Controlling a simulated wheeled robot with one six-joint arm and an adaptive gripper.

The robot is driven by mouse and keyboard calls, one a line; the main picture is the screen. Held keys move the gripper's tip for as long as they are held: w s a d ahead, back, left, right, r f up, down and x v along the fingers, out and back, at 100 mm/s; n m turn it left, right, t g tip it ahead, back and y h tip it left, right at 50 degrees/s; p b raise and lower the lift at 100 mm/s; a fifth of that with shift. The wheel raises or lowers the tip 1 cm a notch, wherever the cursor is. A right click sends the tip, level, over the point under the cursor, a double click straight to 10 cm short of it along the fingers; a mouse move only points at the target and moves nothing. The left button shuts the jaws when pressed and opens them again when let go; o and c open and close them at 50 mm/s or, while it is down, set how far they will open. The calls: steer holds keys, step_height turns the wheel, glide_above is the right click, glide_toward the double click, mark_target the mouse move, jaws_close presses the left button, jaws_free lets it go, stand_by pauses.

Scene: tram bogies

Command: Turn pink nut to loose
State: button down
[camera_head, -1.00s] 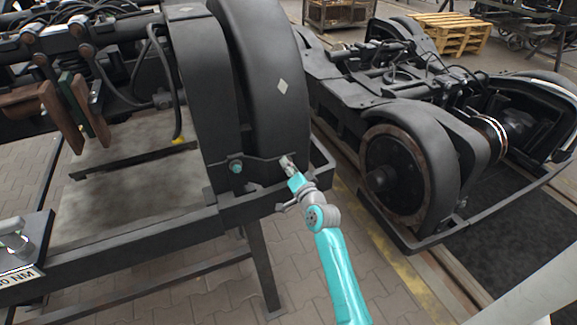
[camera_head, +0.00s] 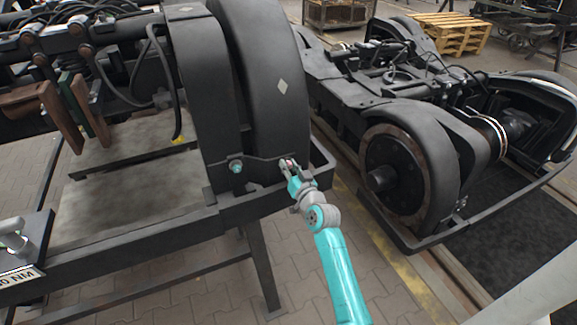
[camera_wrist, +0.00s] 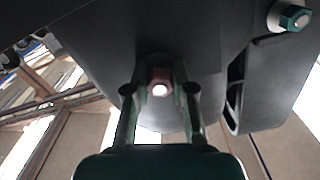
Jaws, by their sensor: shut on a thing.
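The pink nut (camera_wrist: 160,80) shows in the wrist view at the underside of a dark curved guard, with a bright bolt end at its centre. My gripper (camera_wrist: 160,92) has one finger on each side of the nut and is shut on it. In the head view my gripper (camera_head: 289,164) is at the lower edge of the large dark wheel guard (camera_head: 262,90), and a small bit of pink nut (camera_head: 290,162) shows between the fingers. My teal arm reaches up to it from below.
A teal nut (camera_head: 236,167) sits left of my gripper on the same guard; it also shows in the wrist view (camera_wrist: 294,18). A dark frame rail (camera_head: 215,212) runs below. A second bogie (camera_head: 400,170) stands to the right, with a wooden pallet (camera_head: 452,32) behind.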

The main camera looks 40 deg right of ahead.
steer(key=shift+f, duration=0.15)
steer(key=c, duration=1)
jaws_free()
steer(key=shift+s, duration=0.1)
steer(key=v, duration=1.1)
steer(key=shift+s+a, duration=0.2)
steer(key=shift+s, duration=0.15)
